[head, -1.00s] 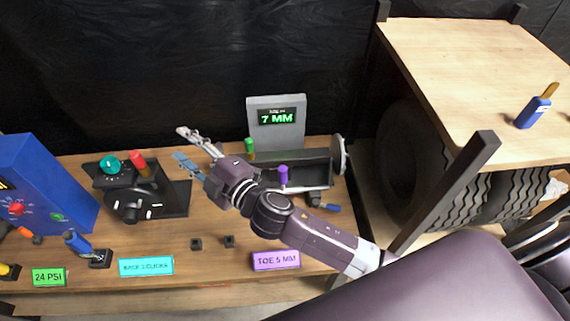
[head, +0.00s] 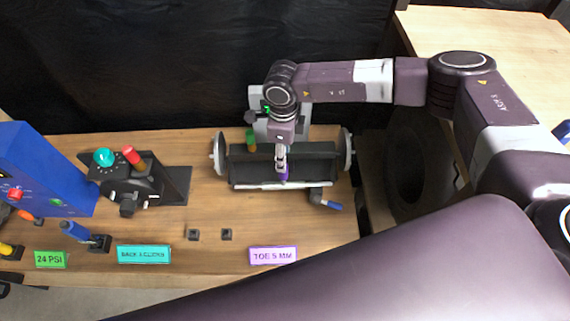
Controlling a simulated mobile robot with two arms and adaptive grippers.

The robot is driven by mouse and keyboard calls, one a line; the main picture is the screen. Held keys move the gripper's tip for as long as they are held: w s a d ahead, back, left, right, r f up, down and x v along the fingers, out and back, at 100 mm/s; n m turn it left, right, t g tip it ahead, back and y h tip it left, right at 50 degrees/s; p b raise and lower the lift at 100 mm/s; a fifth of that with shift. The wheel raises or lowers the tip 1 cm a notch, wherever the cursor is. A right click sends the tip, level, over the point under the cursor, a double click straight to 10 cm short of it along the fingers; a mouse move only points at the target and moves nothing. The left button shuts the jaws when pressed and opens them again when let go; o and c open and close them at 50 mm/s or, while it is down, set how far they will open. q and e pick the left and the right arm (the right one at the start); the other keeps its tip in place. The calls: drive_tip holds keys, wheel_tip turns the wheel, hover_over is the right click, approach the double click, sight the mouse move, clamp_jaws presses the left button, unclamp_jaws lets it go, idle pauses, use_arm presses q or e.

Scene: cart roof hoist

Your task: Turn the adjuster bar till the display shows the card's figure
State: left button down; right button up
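The toe rig (head: 318,151) stands at the back of the bench, with a wheel disc at each end. The adjuster bar's purple grip (head: 284,174) stands up at the rig's middle, by a pale rod (head: 310,184). My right gripper (head: 282,164) points down right at the purple grip, its narrow fingers overlapping the grip's top; whether they close on it is not clear. The grey display (head: 257,95) behind is mostly covered by my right wrist, and its figure is hidden. The purple card (head: 273,256) reads "TOE 5 MM". My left gripper is not in view.
A green peg (head: 251,140) stands left of the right gripper, and a blue-handled lever (head: 329,204) sits at the rig's front right. A black device with teal and red knobs (head: 130,180) and a blue box (head: 45,170) stand left. The bench between rig and cards is mostly clear.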

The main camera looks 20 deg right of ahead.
sight(283, 176)
wheel_tip(283, 176, down, 8)
drive_tip(key=b, duration=0.4)
drive_tip(key=shift+r, duration=0.15)
drive_tip(key=shift+s, duration=0.1)
drive_tip(key=shift+r, duration=0.1)
drive_tip(key=c, duration=0.4)
clamp_jaws()
